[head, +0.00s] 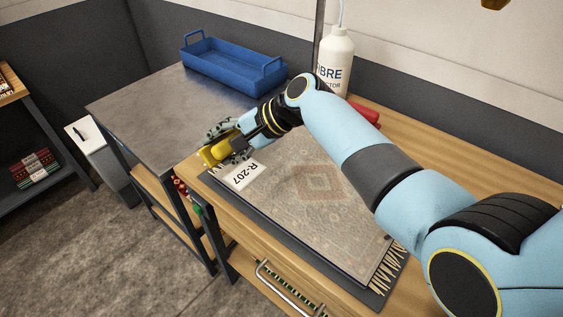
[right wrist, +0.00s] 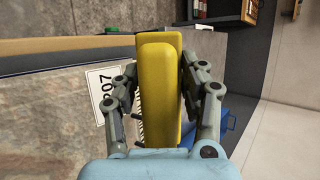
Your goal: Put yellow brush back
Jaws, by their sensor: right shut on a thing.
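The yellow brush (head: 215,153) is in my right gripper (head: 232,146), over the far left end of the rug by the R-207 tag. In the right wrist view the brush (right wrist: 160,90) fills the middle, with the right gripper's fingers (right wrist: 160,100) closed on its two sides. I cannot tell whether the brush touches anything below it. My left gripper is not in view.
A patterned rug (head: 300,215) with a white tag (head: 243,173) lies on a dark mat on the wooden bench. A blue tray (head: 228,70) stands on the grey metal table (head: 150,105). A white bottle (head: 337,62) and a red object (head: 364,112) are at the back.

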